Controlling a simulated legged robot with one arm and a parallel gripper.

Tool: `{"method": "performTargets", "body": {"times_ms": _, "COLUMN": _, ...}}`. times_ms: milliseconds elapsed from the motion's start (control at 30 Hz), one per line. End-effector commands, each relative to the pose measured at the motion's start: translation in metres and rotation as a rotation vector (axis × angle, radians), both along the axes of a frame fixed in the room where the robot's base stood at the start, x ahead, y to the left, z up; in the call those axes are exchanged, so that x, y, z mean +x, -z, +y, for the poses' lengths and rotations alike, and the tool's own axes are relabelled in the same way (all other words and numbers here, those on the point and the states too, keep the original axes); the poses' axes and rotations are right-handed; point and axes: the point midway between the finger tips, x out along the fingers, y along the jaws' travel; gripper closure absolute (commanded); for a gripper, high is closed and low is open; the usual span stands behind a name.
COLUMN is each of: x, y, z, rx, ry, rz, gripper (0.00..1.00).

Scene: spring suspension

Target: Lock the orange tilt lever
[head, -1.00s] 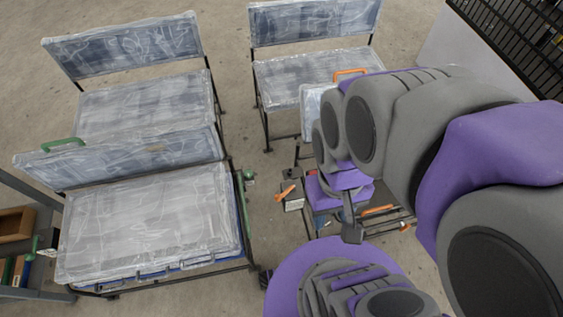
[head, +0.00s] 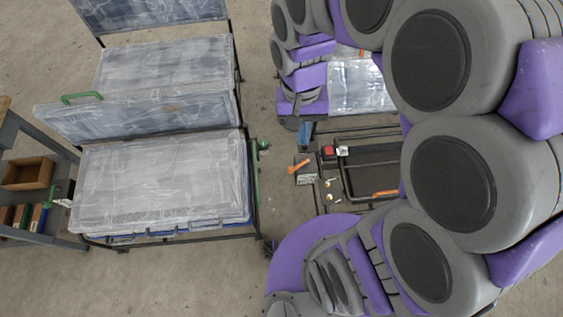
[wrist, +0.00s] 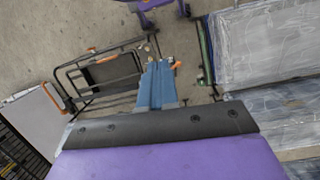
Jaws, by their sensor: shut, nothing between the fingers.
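The orange tilt lever (head: 299,166) is a short, slanted bar at the left end of the black metal frame (head: 345,195), beside a small grey plate. In the wrist view, a small orange piece (wrist: 178,65), which looks like the same lever, shows just right of the fingertips. My gripper (head: 304,135) has blue fingers, shut and empty, pointing down beyond the lever in the head view. It also shows in the wrist view (wrist: 157,66). A gap to the lever shows in the head view; I cannot tell the exact distance.
Another orange bar (head: 385,193) lies at the frame's lower right. A red block (head: 328,152) sits on its far edge. A plastic-wrapped seat (head: 160,185) with a green side lever (head: 257,170) stands left, with open floor between. A grey shelf (head: 35,180) is far left.

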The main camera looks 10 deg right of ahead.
Motion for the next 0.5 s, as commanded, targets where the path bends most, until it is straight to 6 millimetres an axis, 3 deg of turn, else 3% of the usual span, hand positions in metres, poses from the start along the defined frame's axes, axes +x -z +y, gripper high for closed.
{"method": "performTargets", "body": {"times_ms": 500, "x": 0.086, "y": 0.083, "z": 0.058, "rx": -0.085, "ry": 0.15, "rz": 0.027, "gripper": 1.0}}
